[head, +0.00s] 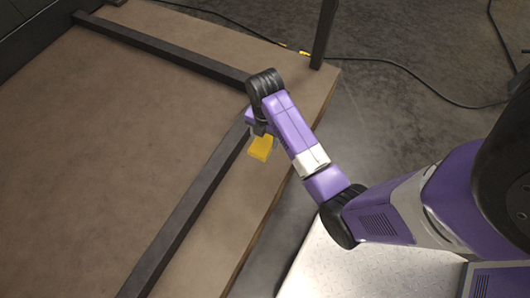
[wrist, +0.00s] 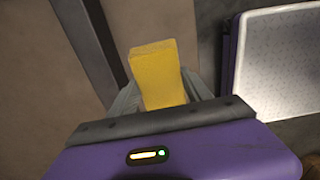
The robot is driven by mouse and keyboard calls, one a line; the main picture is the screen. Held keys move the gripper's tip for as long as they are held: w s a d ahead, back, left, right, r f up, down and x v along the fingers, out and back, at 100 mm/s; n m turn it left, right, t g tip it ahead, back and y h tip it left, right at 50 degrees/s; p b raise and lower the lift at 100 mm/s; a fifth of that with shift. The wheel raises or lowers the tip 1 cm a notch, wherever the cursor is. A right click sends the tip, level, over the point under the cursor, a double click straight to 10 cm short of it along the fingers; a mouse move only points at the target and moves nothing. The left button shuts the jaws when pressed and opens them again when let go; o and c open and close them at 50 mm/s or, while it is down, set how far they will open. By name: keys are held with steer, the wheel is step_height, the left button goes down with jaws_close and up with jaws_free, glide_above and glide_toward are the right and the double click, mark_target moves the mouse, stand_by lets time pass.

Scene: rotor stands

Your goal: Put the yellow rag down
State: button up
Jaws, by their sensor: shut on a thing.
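The yellow rag (head: 261,148) shows as a small yellow block at the end of my arm in the head view. In the wrist view the yellow rag (wrist: 158,75) stands out between the two grey fingers of my gripper (wrist: 160,98). My gripper is shut on it. In the head view my gripper (head: 260,132) is partly hidden by my wrist. The rag is over the brown board surface (head: 243,190), near a dark bar and the board's right edge. I cannot tell whether the rag touches the surface.
A dark bar (head: 190,210) runs along the board (head: 110,120), and another (head: 160,45) crosses at the back. A dark post (head: 324,30) stands at the far corner. Cables (head: 400,66) lie on the grey floor. The board left of the bar is clear.

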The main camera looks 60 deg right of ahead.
step_height(320, 180, down, 13)
steer(key=b, duration=0.3)
steer(key=shift+b, duration=0.3)
steer(key=o, duration=1.2)
steer(key=shift+f, duration=0.1)
